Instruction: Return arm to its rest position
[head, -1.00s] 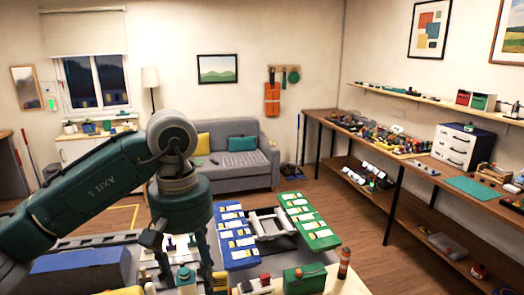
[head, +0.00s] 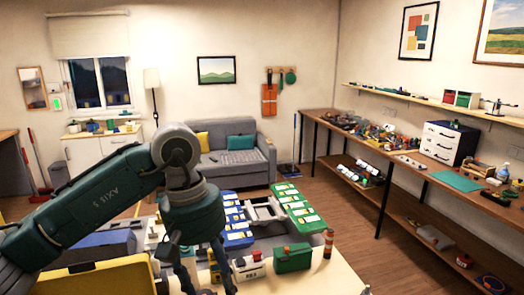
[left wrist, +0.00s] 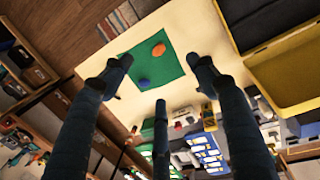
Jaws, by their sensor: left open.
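My left arm comes in from the left in the head view, its gripper (head: 197,276) hanging down above the near part of the pale worktable (head: 318,280). The lowest finger parts are near the bottom edge. In the left wrist view the gripper (left wrist: 160,78) has its fingers spread wide with nothing between them. Beyond the fingers lies a green mat (left wrist: 160,62) with an orange piece (left wrist: 159,50) and a blue piece (left wrist: 144,82) on it. The right gripper is not in view.
A yellow bin (head: 100,276) stands left of the gripper; it also shows in the left wrist view (left wrist: 292,80). Blue (head: 232,232) and green (head: 305,208) trays, a green case (head: 293,258) and an orange-and-black bottle (head: 328,243) are to the right. Bare tabletop lies at front right.

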